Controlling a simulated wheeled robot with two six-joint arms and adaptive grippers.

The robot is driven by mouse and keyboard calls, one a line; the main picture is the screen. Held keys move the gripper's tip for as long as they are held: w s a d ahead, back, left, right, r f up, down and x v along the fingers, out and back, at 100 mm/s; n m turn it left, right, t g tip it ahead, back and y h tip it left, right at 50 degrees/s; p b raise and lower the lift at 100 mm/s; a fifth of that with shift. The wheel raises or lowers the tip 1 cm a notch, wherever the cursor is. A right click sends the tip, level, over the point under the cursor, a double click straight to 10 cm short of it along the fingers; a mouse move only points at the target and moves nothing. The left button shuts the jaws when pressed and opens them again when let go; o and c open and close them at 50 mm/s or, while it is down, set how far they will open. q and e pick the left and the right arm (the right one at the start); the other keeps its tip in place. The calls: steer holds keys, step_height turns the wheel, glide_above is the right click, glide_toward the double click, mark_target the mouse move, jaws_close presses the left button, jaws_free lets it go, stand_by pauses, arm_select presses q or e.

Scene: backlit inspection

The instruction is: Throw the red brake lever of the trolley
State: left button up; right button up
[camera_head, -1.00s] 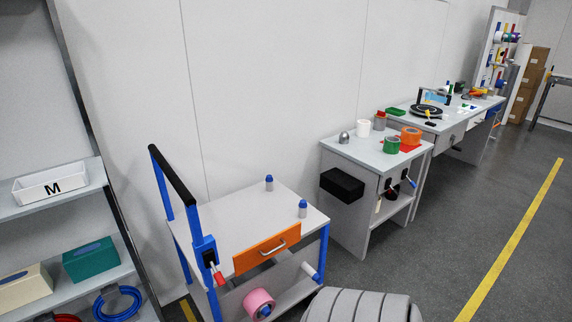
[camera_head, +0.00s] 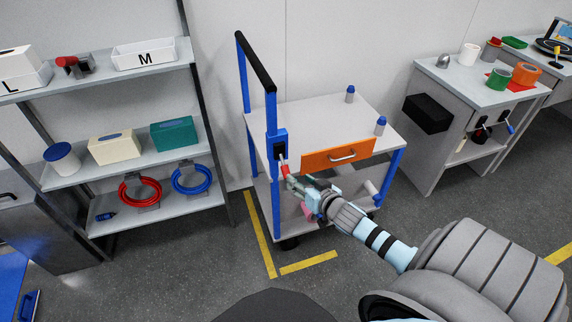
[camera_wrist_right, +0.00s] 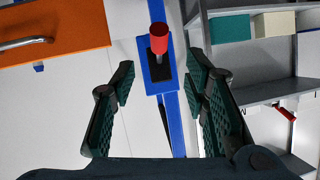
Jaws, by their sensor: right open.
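The trolley (camera_head: 318,118) has a grey top, blue posts, a black-topped handle and an orange drawer (camera_head: 337,154). Its red brake lever (camera_head: 285,171) juts from a blue housing (camera_head: 277,146) on the left front post. My right gripper (camera_head: 303,187) is just in front of the lever. In the right wrist view the open fingers (camera_wrist_right: 161,76) stand either side of the red grip (camera_wrist_right: 159,42), with gaps on both sides; the grip appears slightly above the fingertips. I cannot tell how deep it sits between them. My left gripper is not in view.
A shelf rack (camera_head: 145,162) with boxes and red and blue coils stands left of the trolley. A grey cabinet (camera_head: 450,100) stands to the right. Yellow floor lines (camera_head: 258,232) run by the trolley. The floor in front is clear.

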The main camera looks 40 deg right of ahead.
mark_target(286, 172)
steer(key=b+x, duration=0.2)
steer(key=x, duration=0.1)
steer(key=b+x, duration=0.1)
steer(key=x, duration=0.3)
steer(key=b+x, duration=0.2)
steer(key=x, duration=0.1)
steer(key=shift+w+f+b, duration=0.1)
steer(key=shift+f+b, duration=0.25)
steer(key=shift+f, duration=0.1)
steer(key=shift+w, duration=0.3)
steer(key=shift+d+r, duration=0.1)
jaws_close()
